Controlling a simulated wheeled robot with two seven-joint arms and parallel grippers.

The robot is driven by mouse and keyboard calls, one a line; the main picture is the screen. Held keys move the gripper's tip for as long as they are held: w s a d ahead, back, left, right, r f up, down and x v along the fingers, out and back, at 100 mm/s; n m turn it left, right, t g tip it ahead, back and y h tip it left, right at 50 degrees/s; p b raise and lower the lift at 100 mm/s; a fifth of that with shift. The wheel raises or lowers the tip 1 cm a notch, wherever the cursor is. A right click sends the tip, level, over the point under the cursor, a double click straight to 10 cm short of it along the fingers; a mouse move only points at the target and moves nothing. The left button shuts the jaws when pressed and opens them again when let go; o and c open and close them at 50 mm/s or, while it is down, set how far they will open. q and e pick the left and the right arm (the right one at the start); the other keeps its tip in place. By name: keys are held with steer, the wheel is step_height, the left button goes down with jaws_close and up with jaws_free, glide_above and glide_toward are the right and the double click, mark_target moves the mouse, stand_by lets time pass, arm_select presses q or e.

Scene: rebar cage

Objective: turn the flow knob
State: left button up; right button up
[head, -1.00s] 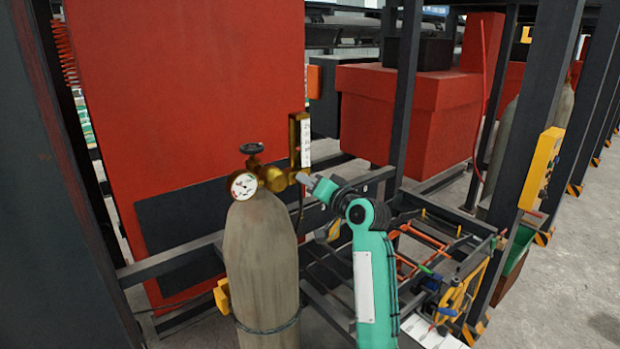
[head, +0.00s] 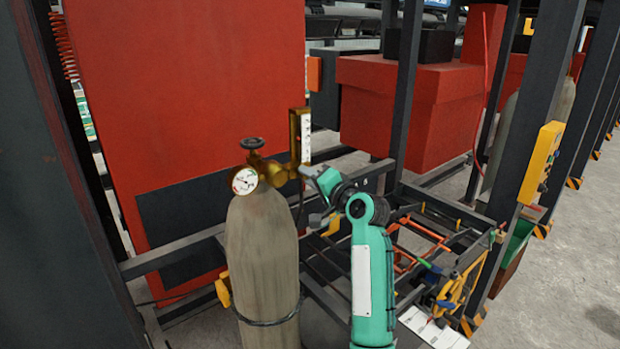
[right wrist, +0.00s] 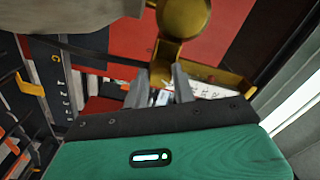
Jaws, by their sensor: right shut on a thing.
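A tall grey gas cylinder (head: 262,255) stands upright with a brass regulator on top. The regulator has a round white gauge (head: 244,181), a dark handwheel (head: 252,143) and an upright brass flowmeter (head: 300,135) with a white scale. My right gripper (head: 308,172) reaches in from the right to the foot of the flowmeter. In the right wrist view its two grey fingers (right wrist: 167,84) are close together at the brass fitting (right wrist: 166,50). They are shut on the flow knob, which they mostly hide. My left gripper is not in view.
A large red cabinet (head: 190,90) stands behind the cylinder, with dark frame rails around it. Dark posts (head: 405,95) rise on the right. A rack with tools (head: 450,270) lies to the lower right. Open floor (head: 580,250) is at far right.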

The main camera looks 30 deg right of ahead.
steer(key=o, duration=1)
steer(key=s+d+b, duration=0.1)
steer(key=s+b, duration=0.5)
steer(key=s, duration=0.7)
steer(key=shift+s, duration=0.4)
steer(key=shift+d, duration=0.1)
